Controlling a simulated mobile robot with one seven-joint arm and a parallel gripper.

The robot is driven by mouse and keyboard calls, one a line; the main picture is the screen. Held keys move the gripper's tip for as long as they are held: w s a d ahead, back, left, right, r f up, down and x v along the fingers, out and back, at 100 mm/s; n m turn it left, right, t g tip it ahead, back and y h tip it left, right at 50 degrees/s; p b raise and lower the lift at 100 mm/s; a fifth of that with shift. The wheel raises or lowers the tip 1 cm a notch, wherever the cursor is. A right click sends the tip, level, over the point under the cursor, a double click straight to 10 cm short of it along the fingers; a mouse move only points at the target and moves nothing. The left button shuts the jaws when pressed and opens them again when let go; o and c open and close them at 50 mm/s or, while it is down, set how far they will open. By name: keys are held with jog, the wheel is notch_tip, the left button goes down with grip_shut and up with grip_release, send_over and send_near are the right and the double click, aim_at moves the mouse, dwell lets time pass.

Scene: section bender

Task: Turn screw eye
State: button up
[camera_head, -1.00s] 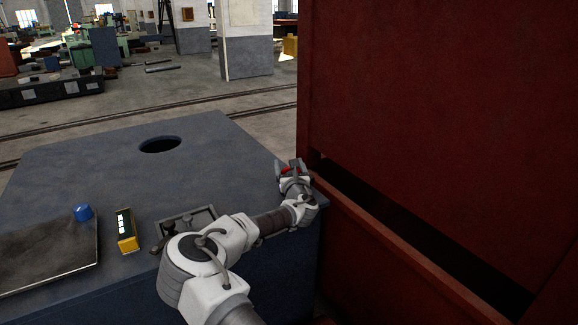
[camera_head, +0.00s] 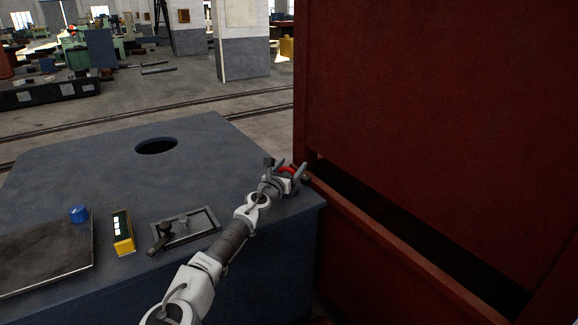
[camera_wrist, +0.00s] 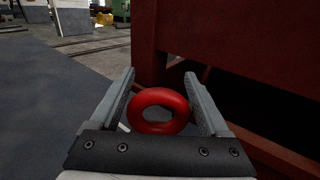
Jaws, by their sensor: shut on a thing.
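The screw eye is a bright red ring (camera_wrist: 138,113) that shows in the wrist view between the two fingers of my gripper (camera_wrist: 160,78). It shows in the head view as a small red arc (camera_head: 287,171) at the far right corner of the blue-grey block. My gripper (camera_head: 286,166) is shut on it, with a finger on either side. The ring's right side meets the right finger; a narrow gap seems to show at its left. The shank and the ring's seat are hidden.
A large dark red machine wall (camera_head: 440,120) rises close to the right of my gripper. The blue-grey block top (camera_head: 100,170) has a round hole (camera_head: 157,146), a blue cap (camera_head: 78,213), a yellow-green box (camera_head: 122,233) and a recessed handle frame (camera_head: 185,230). The block's middle is clear.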

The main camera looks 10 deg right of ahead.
jog(key=m+g+h, duration=0.1)
jog(key=m+g+h+p, duration=0.1)
jog(key=m+g+h, duration=0.2)
jog(key=shift+s+d+r+h, duration=0.15)
jog(key=shift+s+d+h, duration=0.15)
jog(key=shift+d+h, duration=0.1)
jog(key=shift+s+d+m+g+h, duration=0.1)
jog(key=shift+s+m+g+h, duration=0.1)
jog(key=shift+m+g+h, duration=0.5)
jog(key=shift+s+d+m+g+h, duration=0.15)
jog(key=shift+m+g+h, duration=0.15)
jog(key=shift+m+g, duration=0.7)
jog(key=shift+s+g+h, duration=0.15)
jog(key=shift+g+h, duration=0.15)
jog(key=shift+g, duration=0.7)
jog(key=o, duration=1.2)
jog(key=p+v, duration=0.2)
jog(key=v, duration=1)
jog(key=shift+p, duration=0.35)
